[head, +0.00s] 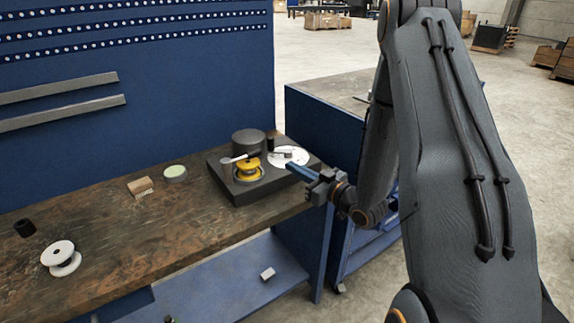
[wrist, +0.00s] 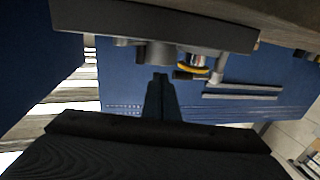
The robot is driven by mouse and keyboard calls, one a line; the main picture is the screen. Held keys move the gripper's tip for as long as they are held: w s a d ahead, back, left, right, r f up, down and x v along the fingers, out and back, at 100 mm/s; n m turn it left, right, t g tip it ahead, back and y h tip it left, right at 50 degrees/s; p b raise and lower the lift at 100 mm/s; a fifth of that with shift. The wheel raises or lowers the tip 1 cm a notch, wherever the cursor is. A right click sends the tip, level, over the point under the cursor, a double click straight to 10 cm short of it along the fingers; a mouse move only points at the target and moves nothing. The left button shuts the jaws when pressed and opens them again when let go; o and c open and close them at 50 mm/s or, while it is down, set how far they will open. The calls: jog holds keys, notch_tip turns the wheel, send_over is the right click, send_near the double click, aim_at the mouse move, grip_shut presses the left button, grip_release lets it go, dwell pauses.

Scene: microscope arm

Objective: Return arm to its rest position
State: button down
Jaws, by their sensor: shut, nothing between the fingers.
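My gripper (head: 294,169) is shut and empty. In the head view it reaches in from the right, its fingertips at the right edge of the black base (head: 242,195) on the workbench. It also shows in the wrist view (wrist: 160,78), pointing toward the base's equipment; I cannot tell whether it touches anything. The base carries a yellow spool-like part (head: 249,172), a dark round cylinder (head: 248,142) and a white disc (head: 289,156). The yellow part also shows in the wrist view (wrist: 194,68), where the scene looks upside down.
A blue perforated panel (head: 170,110) stands behind. A blue cabinet (head: 325,120) stands beyond the bench's right end.

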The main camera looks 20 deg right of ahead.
jog(key=h, duration=0.1)
jog(key=g+h, duration=0.2)
jog(key=shift+w+d+f, duration=0.1)
jog(key=shift+w+f, duration=0.15)
jog(key=shift+w, duration=0.1)
jog(key=shift+s+d+f+m+g+h, duration=0.1)
jog(key=shift+d+m+g+h, duration=0.1)
jog(key=shift+g+h, duration=0.2)
jog(key=shift+s+d+m+g+h, duration=0.1)
jog(key=shift+m+g+h, duration=0.1)
jog(key=shift+g+h, duration=0.15)
jog(key=s+a+r+m+g+h, duration=0.2)
jog(key=s+g, duration=0.3)
jog(key=s, duration=0.7)
jog(key=s+a+r+m+g+h, duration=0.2)
jog(key=s+g, duration=0.4)
jog(key=s, duration=0.7)
jog(key=shift+s+r+m, duration=0.15)
jog(key=shift+s+m, duration=0.1)
jog(key=shift+m, duration=0.25)
jog(key=shift+d, duration=0.1)
